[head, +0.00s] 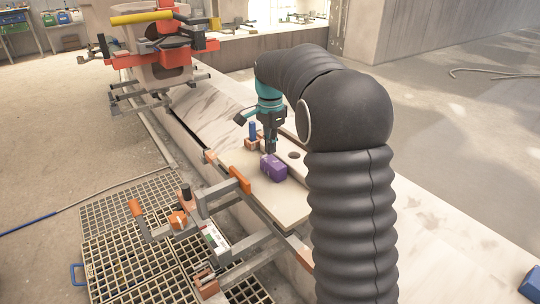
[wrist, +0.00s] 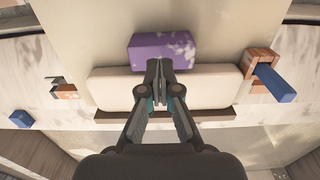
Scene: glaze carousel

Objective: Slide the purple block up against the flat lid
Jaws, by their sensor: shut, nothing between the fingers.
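The purple block (head: 273,167) lies on the cream board at the middle of the head view. In the wrist view the purple block (wrist: 162,50) is at top centre. A pale, long slab with rounded corners, which looks like the flat lid (wrist: 110,88), lies just below the block in that view. Their edges look very close; I cannot tell whether they touch. My gripper (wrist: 157,66) is shut and empty, pointing down, its fingertips at the block's lid-side edge and covering part of the lid. In the head view my gripper (head: 271,150) is just behind the block.
A wooden holder (wrist: 262,60) with a blue peg (wrist: 272,84) stands right of the lid. A small blue block (wrist: 20,118) lies at the left. Orange-handled clamps (head: 239,180) line the near edge of the cream board (head: 280,205); its front part is clear.

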